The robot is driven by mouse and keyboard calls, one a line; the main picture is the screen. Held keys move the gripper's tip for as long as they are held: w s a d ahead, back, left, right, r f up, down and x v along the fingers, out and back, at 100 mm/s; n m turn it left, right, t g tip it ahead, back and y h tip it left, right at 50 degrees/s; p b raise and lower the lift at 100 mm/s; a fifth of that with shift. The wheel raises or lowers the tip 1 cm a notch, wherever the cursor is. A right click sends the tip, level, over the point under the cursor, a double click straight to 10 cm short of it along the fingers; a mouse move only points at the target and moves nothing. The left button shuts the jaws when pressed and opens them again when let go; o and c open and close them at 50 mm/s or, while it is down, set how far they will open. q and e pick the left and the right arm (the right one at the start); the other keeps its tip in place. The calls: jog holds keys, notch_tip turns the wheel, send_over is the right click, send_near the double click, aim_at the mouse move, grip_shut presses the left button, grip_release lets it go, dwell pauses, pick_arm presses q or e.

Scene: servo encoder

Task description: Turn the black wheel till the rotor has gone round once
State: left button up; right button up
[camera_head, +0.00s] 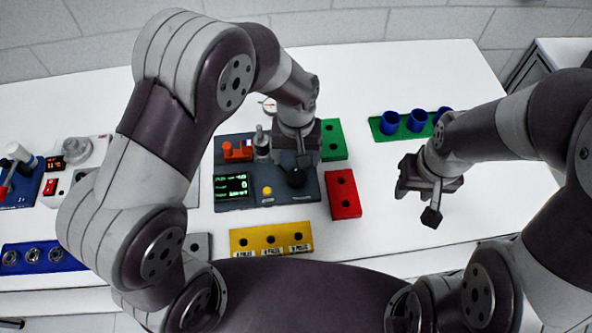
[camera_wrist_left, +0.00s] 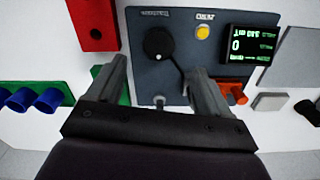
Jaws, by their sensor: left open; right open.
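The black wheel (camera_wrist_left: 158,43) is a round knob with a small pale dot, on the blue-grey panel (camera_head: 220,150). In the head view the wheel (camera_head: 296,179) shows just below my left gripper (camera_head: 298,163). In the left wrist view the fingers of my left gripper (camera_wrist_left: 160,78) are spread and empty, pointing toward the wheel and apart from it. The panel's display (camera_head: 232,186) shows a large 0 with small green text. A grey upright cylinder and an orange part (camera_head: 238,152) stand at the panel's back; I cannot make out the rotor clearly. My right gripper (camera_head: 428,200) is open and empty over the bare table.
A yellow button (camera_head: 267,190) sits beside the wheel. Around the panel lie a red block (camera_head: 344,195), a green block (camera_head: 333,140) and a yellow block (camera_head: 271,239). Blue cups (camera_head: 390,123) stand on a green strip. White table (camera_head: 385,235) is clear between the red block and my right gripper.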

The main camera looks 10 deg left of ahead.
aim_at(297, 176)
pick_arm(q)
jog(key=f, duration=0.3)
jog(key=f+p, duration=0.1)
jog(key=f, duration=0.3)
jog(key=shift+w+d+f, duration=0.1)
jog(key=shift+w+f, duration=0.1)
jog(key=shift+f, duration=0.65)
jog(key=c, duration=1)
